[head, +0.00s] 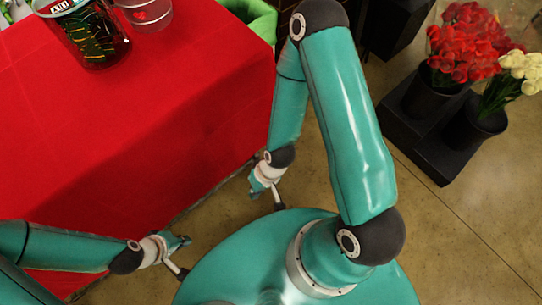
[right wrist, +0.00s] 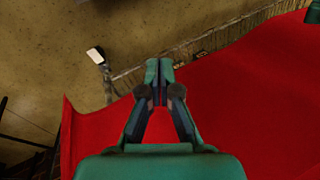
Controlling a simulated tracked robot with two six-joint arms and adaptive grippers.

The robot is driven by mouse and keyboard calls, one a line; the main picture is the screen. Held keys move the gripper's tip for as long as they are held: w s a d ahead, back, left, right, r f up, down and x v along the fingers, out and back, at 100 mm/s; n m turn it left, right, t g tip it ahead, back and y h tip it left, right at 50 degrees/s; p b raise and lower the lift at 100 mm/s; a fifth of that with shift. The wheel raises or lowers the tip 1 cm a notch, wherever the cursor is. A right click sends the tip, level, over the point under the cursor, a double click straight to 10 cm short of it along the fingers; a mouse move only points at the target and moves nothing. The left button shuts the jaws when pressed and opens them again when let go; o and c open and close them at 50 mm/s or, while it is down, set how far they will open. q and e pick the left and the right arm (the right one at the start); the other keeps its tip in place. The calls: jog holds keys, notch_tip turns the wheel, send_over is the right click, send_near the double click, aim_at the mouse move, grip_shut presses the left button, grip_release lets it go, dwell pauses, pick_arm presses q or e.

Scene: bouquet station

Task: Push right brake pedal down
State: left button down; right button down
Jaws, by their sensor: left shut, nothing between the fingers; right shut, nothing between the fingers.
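A short pale lever with a dark end (head: 278,202) sticks out at the rim of my teal base in the head view and looks like the right brake pedal. In the right wrist view a pale pad on a thin dark stem (right wrist: 96,56), probably the same pedal, stands left of my fingertips. My right gripper (head: 255,191) is shut and empty beside the lever; its fingers (right wrist: 158,72) appear apart from the pad. A similar lever (head: 175,268) shows at the base's left. My left gripper (head: 182,242) is shut and empty near it.
A table with a red cloth (head: 130,130) fills the left, its edge close to both grippers. A dark cup (head: 90,35) and a clear cup (head: 147,12) stand on it. Black buckets with red flowers (head: 465,45) and white flowers (head: 520,70) stand right. Bare floor (head: 455,215) lies between.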

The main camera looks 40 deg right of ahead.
jog(key=shift+a, duration=0.1)
jog(key=w+d+f+n+h+b, duration=0.1)
jog(key=w+d+f+b, duration=0.3)
jog(key=f+b, duration=0.5)
jog(key=w+d+f+n+t+h+b, duration=0.1)
jog(key=w+d+f+b, duration=0.3)
jog(key=f+b, duration=0.6)
jog(key=w+d+f+n+h+b, duration=0.1)
jog(key=w+d+f+b, duration=0.3)
jog(key=d+f+b, duration=0.4)
notch_tip(320, 180, down, 4)
jog(key=shift+f+t+h+b, duration=0.2)
jog(key=shift+t+h+b, duration=0.2)
jog(key=shift+b, duration=0.45)
jog(key=shift+f, duration=0.15)
jog(key=b+x, duration=0.2)
jog(key=x, duration=0.2)
jog(key=b+x, duration=0.2)
jog(key=x, duration=0.2)
jog(key=s+b+x, duration=0.1)
jog(key=b+x, duration=0.1)
jog(key=x, duration=0.2)
jog(key=shift+d+f+b, duration=0.1)
jog(key=shift+f+b, duration=0.1)
jog(key=shift+b, duration=0.1)
jog(key=shift+s+f+b, duration=0.15)
jog(key=shift+f+b, duration=0.25)
jog(key=shift+f, duration=0.3)
